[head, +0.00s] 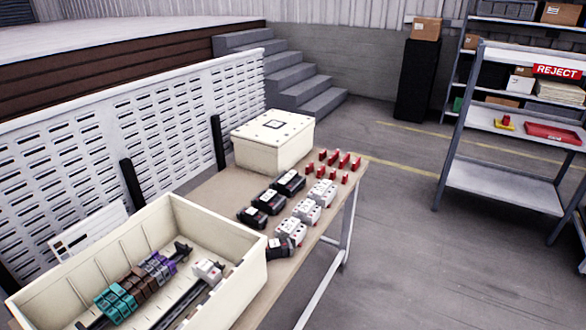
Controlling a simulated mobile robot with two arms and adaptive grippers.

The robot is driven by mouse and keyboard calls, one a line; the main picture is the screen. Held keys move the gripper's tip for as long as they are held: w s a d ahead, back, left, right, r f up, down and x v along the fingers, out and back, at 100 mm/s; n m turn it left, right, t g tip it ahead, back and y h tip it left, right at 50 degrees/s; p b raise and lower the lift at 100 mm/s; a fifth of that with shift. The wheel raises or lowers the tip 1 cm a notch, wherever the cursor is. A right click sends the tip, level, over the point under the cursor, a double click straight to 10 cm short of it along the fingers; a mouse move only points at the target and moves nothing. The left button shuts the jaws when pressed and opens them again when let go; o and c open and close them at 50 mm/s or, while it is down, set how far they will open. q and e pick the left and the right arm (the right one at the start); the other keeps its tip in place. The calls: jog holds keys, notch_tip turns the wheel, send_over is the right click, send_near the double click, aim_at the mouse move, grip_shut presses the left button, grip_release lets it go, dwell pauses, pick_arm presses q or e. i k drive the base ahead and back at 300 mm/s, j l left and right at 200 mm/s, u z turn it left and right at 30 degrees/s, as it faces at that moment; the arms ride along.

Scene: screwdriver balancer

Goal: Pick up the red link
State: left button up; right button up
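Several small red links (333,158) stand in two short rows at the far right end of the table (210,193). They are in front of and right of the closed cream box (272,140). They look upright and apart from each other. Which one of them is the red link of the task cannot be told. Neither of my grippers is in view, and nothing touches the red links.
Black-and-grey modules (270,201) and white modules (305,211) stand nearer on the table. An open cream enclosure (180,205) with rail-mounted terminal blocks (137,280) fills the near left. A shelf with a REJECT sign (557,72) stands right. Floor right of the table is clear.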

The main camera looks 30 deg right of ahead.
aim_at(324, 153)
jog(key=i+l, duration=0.15)
jog(key=l, duration=0.2)
jog(key=i+l, duration=0.15)
jog(key=l, duration=0.2)
jog(key=i+l+u, duration=0.1)
jog(key=l, duration=0.25)
jog(key=i+l, duration=0.2)
jog(key=l, duration=0.15)
jog(key=i+l, duration=0.15)
jog(key=l, duration=0.2)
jog(key=u, duration=0.05)
